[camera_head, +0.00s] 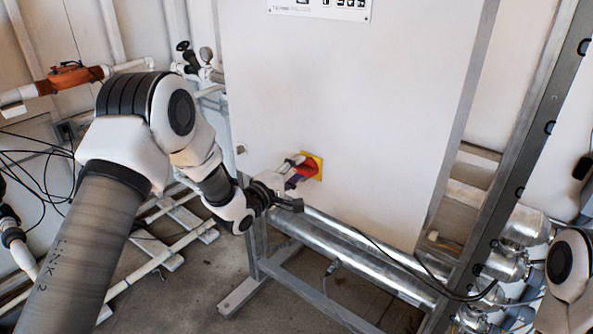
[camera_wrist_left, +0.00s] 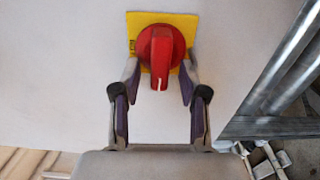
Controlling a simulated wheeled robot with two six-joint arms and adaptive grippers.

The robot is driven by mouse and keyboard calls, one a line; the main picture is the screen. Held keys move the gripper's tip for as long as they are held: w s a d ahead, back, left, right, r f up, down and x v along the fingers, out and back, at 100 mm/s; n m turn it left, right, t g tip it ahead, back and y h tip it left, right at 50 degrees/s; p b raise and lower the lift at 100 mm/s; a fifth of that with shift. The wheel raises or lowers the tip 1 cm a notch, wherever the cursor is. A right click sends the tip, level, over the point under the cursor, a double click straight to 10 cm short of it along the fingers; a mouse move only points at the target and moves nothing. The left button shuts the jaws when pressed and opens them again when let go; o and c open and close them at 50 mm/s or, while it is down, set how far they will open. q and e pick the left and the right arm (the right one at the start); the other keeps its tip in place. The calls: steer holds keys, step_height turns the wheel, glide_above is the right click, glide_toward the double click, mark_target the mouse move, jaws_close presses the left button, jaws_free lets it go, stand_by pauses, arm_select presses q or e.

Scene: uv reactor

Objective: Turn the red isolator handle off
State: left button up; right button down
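The red isolator handle (camera_wrist_left: 160,58) sits on a yellow square plate (camera_wrist_left: 138,22) on the white cabinet front. In the left wrist view its grip bar points straight down, with a white mark at its lower end. My left gripper (camera_wrist_left: 159,80) is open, with one finger on each side of the handle and a visible gap to the grip bar. In the head view the left gripper (camera_head: 292,178) reaches in from the left and partly covers the red handle (camera_head: 306,170). My right gripper is out of view; only part of that arm shows at the right edge.
The white cabinet (camera_head: 350,110) fills the middle of the head view. Metal pipes (camera_head: 350,245) run beneath it, with a dark cable hanging there. A metal upright (camera_head: 535,125) stands to the right. White pipes and an orange-red fitting (camera_head: 68,76) are at the left.

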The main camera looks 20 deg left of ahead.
arm_select(q)
steer(key=v, duration=1.2)
